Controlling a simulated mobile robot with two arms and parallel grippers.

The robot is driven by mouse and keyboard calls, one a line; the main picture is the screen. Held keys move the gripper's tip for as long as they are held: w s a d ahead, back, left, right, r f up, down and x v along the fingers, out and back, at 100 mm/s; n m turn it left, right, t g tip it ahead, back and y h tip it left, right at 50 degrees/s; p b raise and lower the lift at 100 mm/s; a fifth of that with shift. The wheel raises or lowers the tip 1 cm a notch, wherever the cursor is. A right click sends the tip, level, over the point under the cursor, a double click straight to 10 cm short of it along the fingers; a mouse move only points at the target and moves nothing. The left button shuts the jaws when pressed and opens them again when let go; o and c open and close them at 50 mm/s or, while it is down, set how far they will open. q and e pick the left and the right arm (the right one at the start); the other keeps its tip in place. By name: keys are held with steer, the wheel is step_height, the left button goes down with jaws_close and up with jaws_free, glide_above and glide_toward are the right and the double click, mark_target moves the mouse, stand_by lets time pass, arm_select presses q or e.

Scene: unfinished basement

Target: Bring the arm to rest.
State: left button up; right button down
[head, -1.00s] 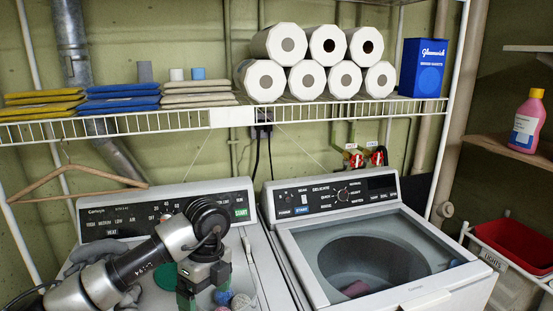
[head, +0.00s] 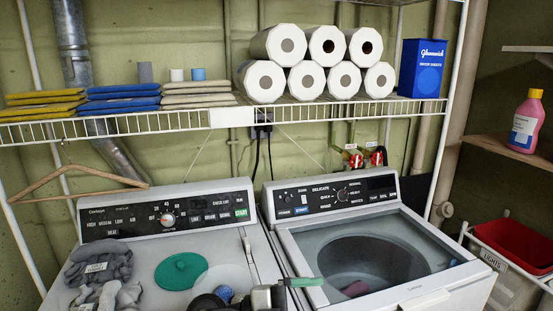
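My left gripper (head: 300,284) is low at the bottom edge, in front of the gap between the two machines. One green finger shows, pointing right; the rest is cut off by the frame or hidden, so I cannot tell whether it is open. It appears to hold nothing in the part that shows. My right gripper is not in view.
A wire shelf (head: 180,122) with rolls spans above.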

arm_select(q)
steer(key=w+a+n+t+y, duration=0.4)
steer(key=a+n+t+y, duration=0.65)
steer(key=n+t, duration=1)
steer(key=s+a+f+n+g+y, duration=0.2)
steer(key=a+f+n+g+y, duration=0.15)
steer(key=a+f, duration=0.25)
steer(key=s+a+f+n+g+y, duration=0.2)
steer(key=a+f+n+y, duration=0.1)
steer(key=a+f+y, duration=0.3)
steer(key=s+a+f+m+g, duration=0.1)
steer(key=s+a+f+g, duration=0.1)
steer(key=s+f+g, duration=0.6)
steer(key=s+a+f+g, duration=0.2)
steer(key=s+f+g, duration=0.15)
steer(key=s, duration=0.75)
step_height(320, 180, down, 30)
steer(key=s+r+b, duration=0.1)
steer(key=s+b, duration=0.1)
steer(key=s+a+f+g+b, duration=0.1)
steer(key=s+a+f+g, duration=0.1)
steer(key=s+f, duration=1.3)
steer(key=shift+s+a+f+m+h, duration=0.25)
steer(key=shift+a+f+m+h, duration=0.05)
steer(key=shift+f, duration=0.55)
